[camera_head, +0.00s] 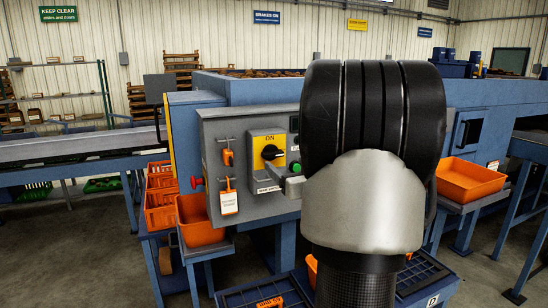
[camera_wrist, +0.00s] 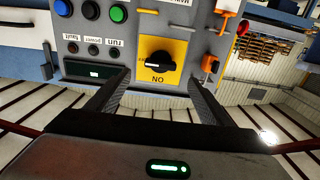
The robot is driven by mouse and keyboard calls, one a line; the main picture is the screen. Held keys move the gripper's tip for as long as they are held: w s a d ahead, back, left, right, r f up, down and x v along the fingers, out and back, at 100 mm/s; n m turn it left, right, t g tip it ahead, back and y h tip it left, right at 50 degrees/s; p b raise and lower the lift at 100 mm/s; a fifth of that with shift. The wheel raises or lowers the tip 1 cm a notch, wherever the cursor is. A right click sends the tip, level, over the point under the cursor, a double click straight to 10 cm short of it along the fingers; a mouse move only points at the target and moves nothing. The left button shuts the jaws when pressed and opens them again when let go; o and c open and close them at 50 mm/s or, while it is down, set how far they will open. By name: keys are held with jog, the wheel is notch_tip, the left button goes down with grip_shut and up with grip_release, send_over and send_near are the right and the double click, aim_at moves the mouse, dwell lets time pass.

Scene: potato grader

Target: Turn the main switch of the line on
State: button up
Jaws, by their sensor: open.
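The main switch is a black knob (camera_head: 272,152) on a yellow plate (camera_head: 267,138) marked ON at its top, on the grey control panel (camera_head: 225,130). In the wrist view, which shows the panel upside down, the knob (camera_wrist: 158,62) lies crosswise with a pale mark at its left end, not pointing at the ON lettering. My gripper (camera_wrist: 160,78) is open and empty. Its two fingers frame the switch on either side, apparently short of the knob. In the head view my arm hides most of the gripper.
A red button (camera_head: 196,182) sticks out from the panel's left side. A green button (camera_head: 296,168) sits right of the switch. Orange crates (camera_head: 200,222) stand below.

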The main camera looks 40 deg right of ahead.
aim_at(274, 155)
jog(key=x, duration=0.9)
jog(key=shift+a, duration=0.1)
jog(key=c, duration=1)
jog(key=shift+c, duration=0.2)
